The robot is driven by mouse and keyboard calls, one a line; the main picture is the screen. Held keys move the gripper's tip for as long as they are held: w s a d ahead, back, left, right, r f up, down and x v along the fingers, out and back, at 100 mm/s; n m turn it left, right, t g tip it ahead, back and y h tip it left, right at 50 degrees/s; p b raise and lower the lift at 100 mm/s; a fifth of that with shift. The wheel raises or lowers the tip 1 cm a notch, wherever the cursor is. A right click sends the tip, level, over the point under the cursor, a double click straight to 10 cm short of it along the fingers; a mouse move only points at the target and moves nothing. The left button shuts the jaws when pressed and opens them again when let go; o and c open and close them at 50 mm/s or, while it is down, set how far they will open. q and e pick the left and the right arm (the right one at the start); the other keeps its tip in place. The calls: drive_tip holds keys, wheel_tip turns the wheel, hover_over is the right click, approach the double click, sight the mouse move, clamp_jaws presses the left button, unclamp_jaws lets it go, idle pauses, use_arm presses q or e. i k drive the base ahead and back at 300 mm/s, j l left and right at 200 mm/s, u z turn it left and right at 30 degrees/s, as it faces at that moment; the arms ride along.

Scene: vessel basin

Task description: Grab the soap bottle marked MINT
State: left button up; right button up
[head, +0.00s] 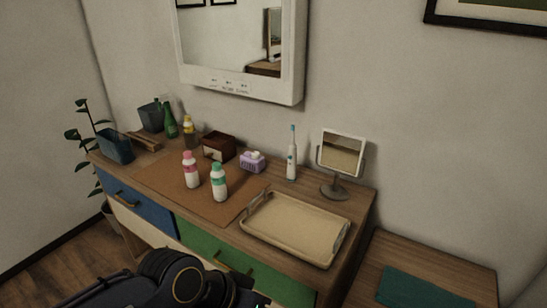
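Two white bottles stand upright on the brown mat (150,178) on the dresser top. One bottle has a pink cap and band (191,172). The other has a teal-green cap and band (219,184) and stands to its right, nearer the front edge. The markings are too small to read, so I cannot tell by text which is MINT. Part of my dark arm shows at the bottom edge, below the dresser front and apart from the bottles. Neither gripper is in view.
A beige tray (293,229) lies right of the mat. Behind stand a lilac soap holder (253,162), a toothbrush (292,157), a small mirror (341,155), a brown box (218,146), an amber bottle (189,129) and a green bottle (170,121). The mat's front is clear.

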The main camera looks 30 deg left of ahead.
sight(218, 176)
drive_tip(key=j+u, duration=0.1)
drive_tip(key=u, duration=1.45)
drive_tip(key=i+j+z, duration=0.3)
drive_tip(key=i+j, duration=0.2)
drive_tip(key=i+j+z, duration=0.2)
drive_tip(key=j, duration=0.25)
drive_tip(key=i+j+z, duration=0.3)
drive_tip(key=i+j, duration=0.15)
drive_tip(key=j, duration=0.3)
drive_tip(key=i+j+z, duration=0.15)
drive_tip(key=j, duration=0.25)
